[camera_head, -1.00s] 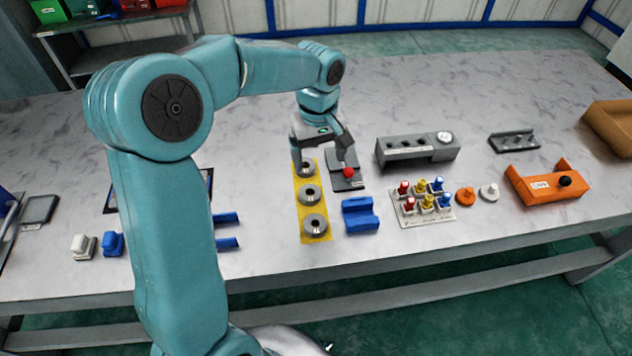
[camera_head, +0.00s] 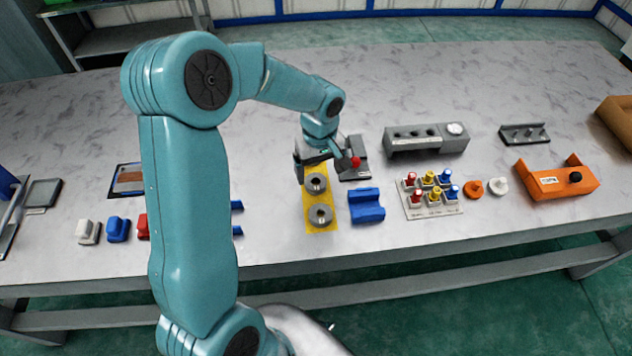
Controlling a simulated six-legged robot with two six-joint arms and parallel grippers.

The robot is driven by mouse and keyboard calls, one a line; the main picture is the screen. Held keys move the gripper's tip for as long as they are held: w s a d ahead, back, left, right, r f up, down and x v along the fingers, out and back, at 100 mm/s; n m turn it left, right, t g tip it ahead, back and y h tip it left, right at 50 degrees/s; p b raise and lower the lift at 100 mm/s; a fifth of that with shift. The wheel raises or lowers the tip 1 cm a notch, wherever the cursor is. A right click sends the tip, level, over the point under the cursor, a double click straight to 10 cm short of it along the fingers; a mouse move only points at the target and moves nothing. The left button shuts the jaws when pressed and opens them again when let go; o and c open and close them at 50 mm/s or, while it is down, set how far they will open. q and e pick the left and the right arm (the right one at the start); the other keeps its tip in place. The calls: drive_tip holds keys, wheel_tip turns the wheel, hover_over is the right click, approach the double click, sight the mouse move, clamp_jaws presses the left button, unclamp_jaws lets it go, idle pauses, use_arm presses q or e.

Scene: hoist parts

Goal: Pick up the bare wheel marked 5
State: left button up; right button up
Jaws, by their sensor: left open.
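Two bare grey wheels lie flat on a yellow mat (camera_head: 308,224): a middle wheel (camera_head: 316,183) and a near wheel (camera_head: 320,215). No number can be read on either, so I cannot tell which is marked 5. My left gripper (camera_head: 317,172) is open and points down over the far end of the mat, just beyond the middle wheel. It covers the place where a third, far wheel showed earlier. I cannot tell whether a wheel is between its fingers. My right gripper is not in view.
A grey stand with a red knob (camera_head: 355,162) is close right of the gripper. A blue block (camera_head: 366,205) lies right of the mat. Further right are a grey holed block (camera_head: 426,139), a tray of coloured pegs (camera_head: 432,211) and an orange bracket (camera_head: 557,181).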

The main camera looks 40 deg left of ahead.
sight(316, 179)
use_arm(q)
drive_tip(key=f, duration=0.4)
drive_tip(key=shift+s+a, duration=0.25)
drive_tip(key=shift+a, duration=0.1)
drive_tip(key=shift+w+f, duration=0.15)
drive_tip(key=shift+f, duration=0.2)
drive_tip(key=shift+d+r, duration=0.1)
drive_tip(key=shift+s, duration=0.2)
drive_tip(key=shift+c, duration=1.3)
drive_tip(key=shift+w, duration=0.1)
drive_tip(key=c, duration=1.2)
drive_tip(key=shift+o, duration=0.2)
